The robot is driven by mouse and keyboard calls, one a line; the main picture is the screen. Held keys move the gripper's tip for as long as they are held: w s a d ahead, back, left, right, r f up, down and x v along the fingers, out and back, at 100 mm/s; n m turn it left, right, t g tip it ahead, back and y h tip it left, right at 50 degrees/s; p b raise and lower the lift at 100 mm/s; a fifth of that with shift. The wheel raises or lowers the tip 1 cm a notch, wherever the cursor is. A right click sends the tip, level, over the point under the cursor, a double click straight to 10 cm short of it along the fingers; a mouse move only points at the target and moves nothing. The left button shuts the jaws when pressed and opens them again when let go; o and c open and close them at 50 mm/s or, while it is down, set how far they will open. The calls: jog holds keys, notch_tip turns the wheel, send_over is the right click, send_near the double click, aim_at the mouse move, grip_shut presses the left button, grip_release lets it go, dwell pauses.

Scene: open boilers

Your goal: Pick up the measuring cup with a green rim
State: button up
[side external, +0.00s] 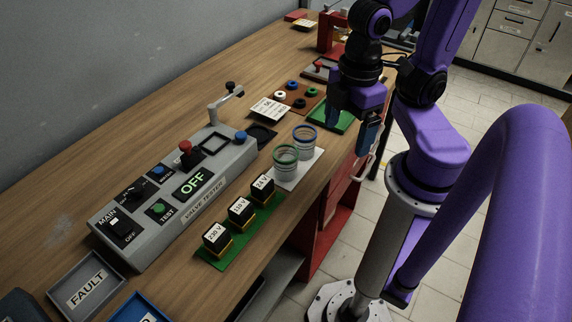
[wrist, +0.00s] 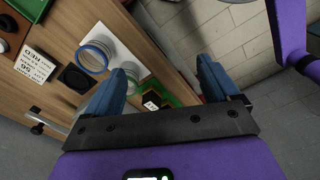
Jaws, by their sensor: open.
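The measuring cup with a green rim (side external: 285,160) stands upright on a white mat (side external: 310,166) near the table's front edge. A similar cup with a blue rim (side external: 304,140) stands just behind it on the same mat. In the wrist view the blue-rimmed cup (wrist: 92,58) shows beside my left-hand finger. The green-rimmed cup is largely hidden behind that finger there. My gripper (side external: 350,122) is open and empty, pointing down, to the right of and beyond both cups. Its spread fingers (wrist: 167,68) also show in the wrist view, with the table edge and floor between them.
A grey valve tester (side external: 175,195) with buttons and a lever lies left of the cups. Labelled black blocks (side external: 240,210) stand on a green mat in front.

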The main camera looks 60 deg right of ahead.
jog(key=shift+w, duration=0.1)
notch_tip(320, 180, up, 4)
jog(key=r+n, duration=0.1)
jog(key=n, duration=0.2)
send_over(286, 160)
jog(key=s+a, duration=0.2)
jog(key=a, duration=0.1)
jog(key=f, duration=1.7)
jog(key=shift+w+d+f, duration=0.3)
jog(key=shift+d+f, duration=0.1)
jog(key=shift+c, duration=0.3)
jog(key=c, duration=1.1)
jog(key=shift+o, duration=0.2)
jog(key=shift+r, duration=0.1)
